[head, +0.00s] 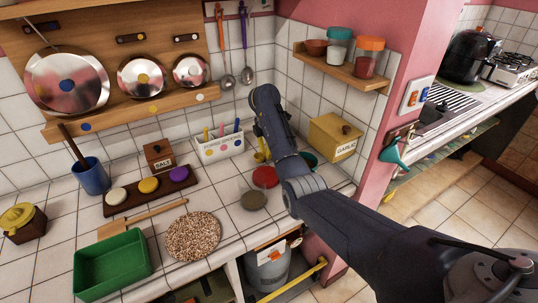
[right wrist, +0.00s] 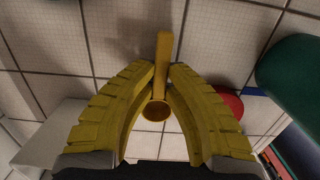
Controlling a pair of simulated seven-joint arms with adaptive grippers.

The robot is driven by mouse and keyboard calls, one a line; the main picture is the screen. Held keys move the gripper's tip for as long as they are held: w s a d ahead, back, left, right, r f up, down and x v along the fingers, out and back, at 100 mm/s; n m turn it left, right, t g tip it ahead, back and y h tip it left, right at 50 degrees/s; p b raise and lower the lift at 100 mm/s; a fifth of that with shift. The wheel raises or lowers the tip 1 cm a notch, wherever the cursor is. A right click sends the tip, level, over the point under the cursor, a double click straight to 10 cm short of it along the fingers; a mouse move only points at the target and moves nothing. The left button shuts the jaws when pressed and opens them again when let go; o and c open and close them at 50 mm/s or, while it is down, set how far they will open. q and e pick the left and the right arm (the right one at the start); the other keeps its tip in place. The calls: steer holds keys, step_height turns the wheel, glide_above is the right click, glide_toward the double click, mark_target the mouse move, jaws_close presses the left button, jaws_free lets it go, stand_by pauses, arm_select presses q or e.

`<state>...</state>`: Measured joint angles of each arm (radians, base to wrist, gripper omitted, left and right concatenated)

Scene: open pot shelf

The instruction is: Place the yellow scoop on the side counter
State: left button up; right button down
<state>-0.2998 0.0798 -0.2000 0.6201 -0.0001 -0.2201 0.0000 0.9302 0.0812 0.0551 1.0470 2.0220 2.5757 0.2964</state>
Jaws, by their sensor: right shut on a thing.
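The yellow scoop (right wrist: 155,111) is between the yellow-padded fingers of my right gripper (right wrist: 163,76), its round cup towards the palm and its handle pointing away. In the head view a small yellow part shows beside the gripper (head: 262,150), above the tiled counter near the back wall; my arm hides most of it. The tiled counter (head: 65,215) runs along the left and middle. Another counter (head: 455,100) lies beyond the pink wall at the right; I cannot tell which is the side counter. My left gripper is not in view.
A white box (head: 218,148) with coloured sticks, a red lid (head: 265,177), a green-grey lid (head: 253,200) and a yellow garlic box (head: 334,137) stand near my right arm. A cork mat (head: 194,237) and green tray (head: 112,265) are in front. A jar shelf (head: 340,70) overhangs.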

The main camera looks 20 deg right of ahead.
steer(key=shift+f, duration=0.55)
steer(key=shift+f, duration=0.1)
steer(key=c, duration=1.5)
jaws_free()
